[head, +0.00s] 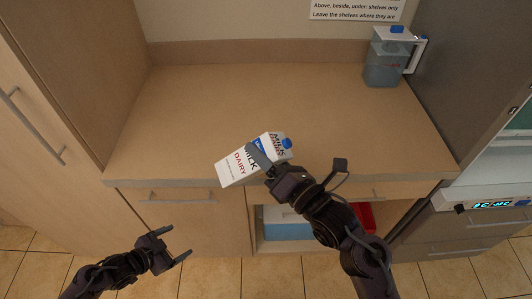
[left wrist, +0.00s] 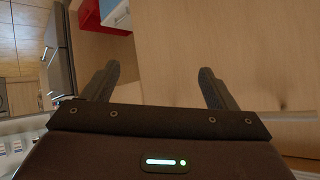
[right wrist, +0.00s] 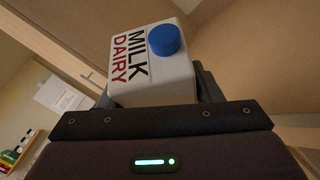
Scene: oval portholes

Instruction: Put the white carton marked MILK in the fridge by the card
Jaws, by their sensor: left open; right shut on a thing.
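The white milk carton (head: 238,165) has a blue cap and the words MILK and DAIRY. My right gripper (head: 266,163) is shut on it and holds it tilted over the front edge of the counter. The carton also fills the middle of the right wrist view (right wrist: 150,65), cap toward the camera. My left gripper (head: 178,246) is open and empty, low in front of the cabinet. The fridge (head: 485,160) stands at the right with its inside partly in view. The card (head: 355,8) is on the back wall, its upper part cut off.
The wooden counter (head: 240,100) is mostly bare. A clear pitcher (head: 384,62) with a blue-knobbed lid stands at its back right. Below the counter, an open shelf holds a blue and white box (head: 285,229) and a red bin (head: 368,217). A tall cabinet (head: 60,80) stands at the left.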

